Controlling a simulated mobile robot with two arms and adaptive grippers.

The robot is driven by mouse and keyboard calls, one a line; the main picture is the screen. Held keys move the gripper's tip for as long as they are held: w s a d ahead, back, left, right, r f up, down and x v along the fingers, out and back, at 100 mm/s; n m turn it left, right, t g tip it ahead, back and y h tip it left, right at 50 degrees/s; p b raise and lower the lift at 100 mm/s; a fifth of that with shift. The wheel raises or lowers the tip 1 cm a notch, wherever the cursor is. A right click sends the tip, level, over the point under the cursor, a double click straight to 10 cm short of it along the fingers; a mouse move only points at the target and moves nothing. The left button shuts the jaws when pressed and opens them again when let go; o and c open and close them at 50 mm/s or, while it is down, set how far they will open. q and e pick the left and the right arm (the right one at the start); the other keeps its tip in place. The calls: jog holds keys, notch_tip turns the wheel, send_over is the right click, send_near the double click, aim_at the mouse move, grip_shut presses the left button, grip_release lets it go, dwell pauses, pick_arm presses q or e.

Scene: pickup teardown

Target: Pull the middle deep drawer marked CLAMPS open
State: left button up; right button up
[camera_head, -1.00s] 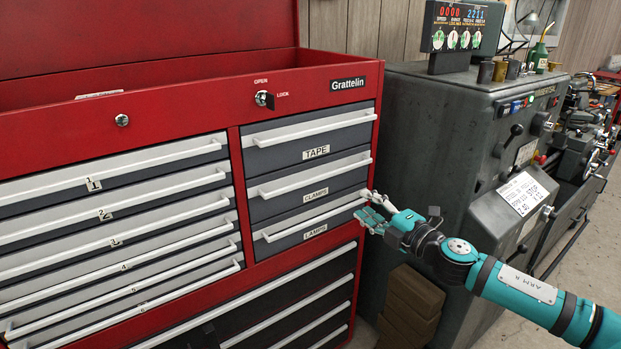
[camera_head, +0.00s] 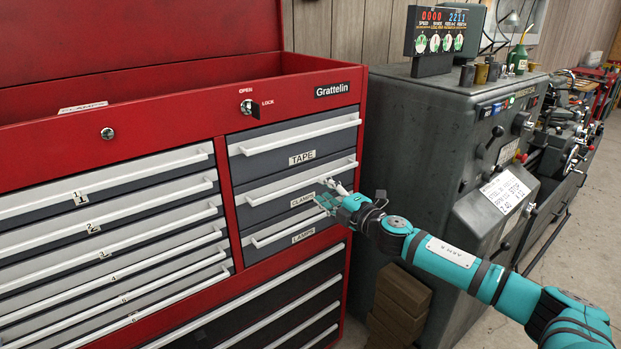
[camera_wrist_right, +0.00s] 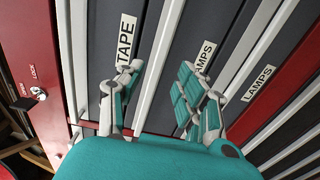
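The drawer marked CLAMPS (camera_head: 268,208) is the middle of the right-hand stack in the red cabinet and is shut. Its white bar handle (camera_head: 285,188) runs across its front. My right gripper (camera_head: 330,197) is in front of the right part of this drawer, close to the handle. In the right wrist view the gripper (camera_wrist_right: 160,95) is open, and the CLAMPS handle (camera_wrist_right: 160,62) shows between its two fingers. One finger partly covers the CLAMPS label (camera_wrist_right: 204,57). I cannot tell whether the fingers touch the handle. My left gripper is not in view.
The TAPE drawer (camera_head: 270,158) above and the LAMPS drawer (camera_head: 265,247) below are shut. Wide numbered drawers (camera_head: 110,205) fill the left side. A key (camera_head: 250,108) sticks out of the upper lock. A grey lathe (camera_head: 420,140) stands close on the right.

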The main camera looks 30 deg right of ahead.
aim_at(312, 183)
jog(key=w, duration=0.2)
jog(key=w+p, duration=0.1)
jog(key=w, duration=0.3)
jog(key=shift+w+a, duration=0.25)
jog(key=shift+a, duration=0.05)
jog(key=shift+c, duration=0.2)
grip_shut()
dwell(0.3)
